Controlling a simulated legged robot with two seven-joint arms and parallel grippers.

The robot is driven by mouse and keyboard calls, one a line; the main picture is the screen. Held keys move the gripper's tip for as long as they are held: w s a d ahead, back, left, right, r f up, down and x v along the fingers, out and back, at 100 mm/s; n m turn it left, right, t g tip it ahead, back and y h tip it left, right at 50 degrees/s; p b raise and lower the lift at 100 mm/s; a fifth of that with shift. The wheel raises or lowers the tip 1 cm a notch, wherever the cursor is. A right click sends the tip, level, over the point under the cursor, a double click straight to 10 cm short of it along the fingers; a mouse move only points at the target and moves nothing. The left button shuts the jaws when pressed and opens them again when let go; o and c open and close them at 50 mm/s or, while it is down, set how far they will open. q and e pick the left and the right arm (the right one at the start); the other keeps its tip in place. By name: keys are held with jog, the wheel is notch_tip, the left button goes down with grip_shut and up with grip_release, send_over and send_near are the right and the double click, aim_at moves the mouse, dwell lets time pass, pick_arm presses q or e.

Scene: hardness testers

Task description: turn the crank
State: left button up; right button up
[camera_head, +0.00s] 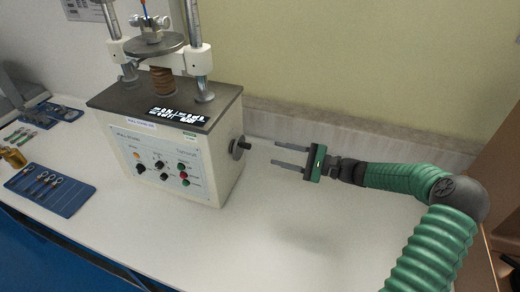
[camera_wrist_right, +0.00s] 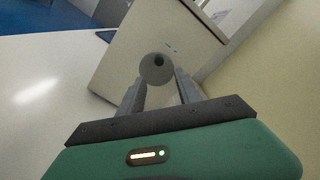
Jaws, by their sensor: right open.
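The hardness tester (camera_head: 165,140) is a white box with a dark top plate and two metal columns, standing on the white bench. Its crank (camera_head: 239,145) is a small dark round knob on the right side wall. My right gripper (camera_head: 274,155) is open and empty, a short way to the right of the crank, with its fingers pointing at it. In the right wrist view the crank (camera_wrist_right: 156,68) shows as a grey disc with a dark centre, just beyond and between the open fingertips (camera_wrist_right: 159,82). My left gripper is not in view.
A blue mat (camera_head: 50,190) with small metal parts lies at the left of the bench, with a brass piece (camera_head: 13,157) behind it. The bench (camera_head: 285,220) is clear in front of my right arm. A wall (camera_head: 350,60) runs behind.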

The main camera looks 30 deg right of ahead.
jog(key=v, duration=0.7)
jog(key=shift+d+f, duration=0.1)
jog(key=s+a+f+n+g+h+p, duration=0.1)
jog(key=s+a+f+n+g, duration=0.3)
jog(key=a, duration=0.5)
jog(key=s+a+f+n+g+h+p, duration=0.1)
jog(key=s+a+f+n+g+h, duration=0.1)
jog(key=a+f+g, duration=0.6)
jog(key=s+a+r+n+t+h+p, duration=0.1)
jog(key=s+a+r+n+h, duration=0.3)
jog(key=s+n+h, duration=0.4)
jog(key=s+a+n+p, duration=0.1)
jog(key=s+n, duration=0.1)
jog(key=n, duration=0.1)
jog(key=shift+a+r+h, duration=0.25)
jog(key=shift+r+h, duration=0.1)
jog(key=shift+h, duration=0.05)
